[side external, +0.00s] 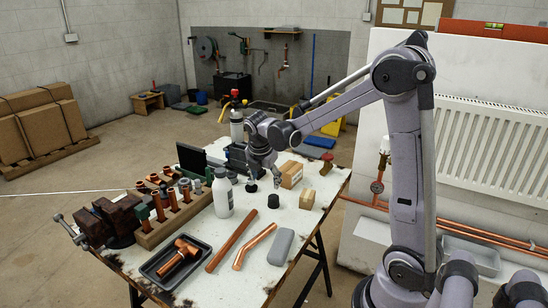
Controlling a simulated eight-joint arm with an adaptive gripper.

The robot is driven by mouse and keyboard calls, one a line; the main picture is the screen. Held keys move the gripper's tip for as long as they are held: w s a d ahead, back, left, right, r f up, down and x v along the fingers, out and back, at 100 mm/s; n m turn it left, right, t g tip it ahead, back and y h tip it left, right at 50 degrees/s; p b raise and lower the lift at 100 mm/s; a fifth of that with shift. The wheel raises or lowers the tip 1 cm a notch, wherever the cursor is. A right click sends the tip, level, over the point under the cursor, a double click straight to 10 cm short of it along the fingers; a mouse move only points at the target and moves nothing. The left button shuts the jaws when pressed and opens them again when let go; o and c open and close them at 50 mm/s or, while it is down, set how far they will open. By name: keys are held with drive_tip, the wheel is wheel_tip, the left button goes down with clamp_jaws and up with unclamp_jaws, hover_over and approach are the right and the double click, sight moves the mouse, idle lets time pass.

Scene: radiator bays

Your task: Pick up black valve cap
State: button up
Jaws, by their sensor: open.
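A small black cylindrical cap (273,201), which looks like the valve cap, stands on the white worktable (310,222) in front of my gripper. My gripper (264,181) points down over the table with its fingers apart and nothing seen between them. It is behind the cap in this view and looks apart from it. A second small dark round piece (251,187) shows by the left finger; I cannot tell whether it touches the finger.
A white bottle (222,193) stands left of the cap. Copper pipes (255,246), a grey block (281,246) and a black tray (162,271) lie in front. A wooden rack (147,238) and vise (103,222) are left.

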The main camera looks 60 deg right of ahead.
sight(273, 196)
drive_tip(key=shift+w+d+f+n+g, duration=0.15)
drive_tip(key=shift+d+f+n, duration=0.2)
drive_tip(key=shift+d+f, duration=1.25)
drive_tip(key=shift+w+d+f+n+g, duration=0.2)
drive_tip(key=shift+d+f, duration=0.45)
drive_tip(key=shift+f, duration=1.7)
drive_tip(key=shift+w+d+f+n+g, duration=0.15)
drive_tip(key=shift+d+f+n, duration=0.3)
drive_tip(key=shift+d+f, duration=1.15)
drive_tip(key=shift+a+f, duration=0.4)
drive_tip(key=shift+a, duration=0.05)
drive_tip(key=c, duration=0.9)
